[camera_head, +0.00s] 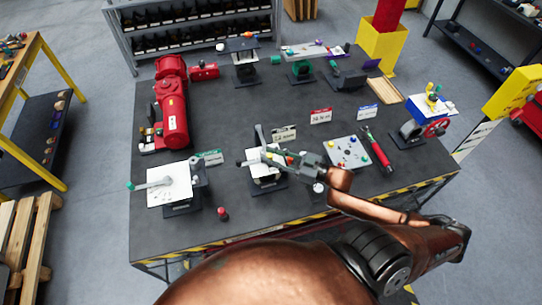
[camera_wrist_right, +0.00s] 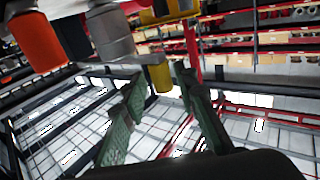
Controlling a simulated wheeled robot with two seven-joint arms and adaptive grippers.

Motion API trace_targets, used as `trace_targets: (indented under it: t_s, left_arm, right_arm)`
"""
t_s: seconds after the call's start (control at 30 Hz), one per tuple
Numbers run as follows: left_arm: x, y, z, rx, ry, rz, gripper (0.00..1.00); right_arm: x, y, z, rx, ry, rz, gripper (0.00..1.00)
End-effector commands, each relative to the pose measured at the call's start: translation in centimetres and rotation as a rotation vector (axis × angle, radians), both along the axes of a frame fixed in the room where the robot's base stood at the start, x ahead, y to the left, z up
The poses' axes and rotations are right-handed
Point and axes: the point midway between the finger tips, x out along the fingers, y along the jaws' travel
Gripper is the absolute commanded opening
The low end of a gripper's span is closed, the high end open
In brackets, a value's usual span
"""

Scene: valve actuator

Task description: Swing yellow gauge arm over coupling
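In the head view a small white-topped stand (camera_head: 266,181) with grey levers stands near the table's front middle. My right gripper (camera_head: 277,156) reaches over this stand from the right. In the right wrist view its two green-grey fingers (camera_wrist_right: 160,95) are apart. A yellow cylindrical piece (camera_wrist_right: 160,76) shows at the gap between the fingertips; I cannot tell whether either finger touches it. A grey cylinder (camera_wrist_right: 110,36) and an orange cylinder (camera_wrist_right: 36,42) are to its left. I cannot tell clearly which part is the coupling. My left gripper is not in view.
A similar stand (camera_head: 168,186) is at the left, with a small red-topped piece (camera_head: 222,213) nearby. A white plate with colored knobs (camera_head: 346,152) and a red-handled tool (camera_head: 378,150) lie to the right. A red motor (camera_head: 172,110) is behind left. Dark tabletop (camera_head: 225,118) is bare between.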

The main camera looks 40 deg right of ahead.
Motion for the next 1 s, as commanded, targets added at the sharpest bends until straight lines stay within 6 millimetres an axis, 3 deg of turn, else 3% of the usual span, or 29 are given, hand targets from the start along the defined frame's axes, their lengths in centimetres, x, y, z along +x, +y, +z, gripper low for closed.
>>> trace_targets:
  t_s: [0.43,1.0]
  left_arm:
    - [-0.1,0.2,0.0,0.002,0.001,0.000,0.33]
    - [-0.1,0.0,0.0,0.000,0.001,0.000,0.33]
  right_arm:
    - [-0.7,-0.4,0.0,-0.001,0.001,0.001,0.33]
    - [-9.3,-5.7,0.0,-0.001,0.002,0.000,0.33]
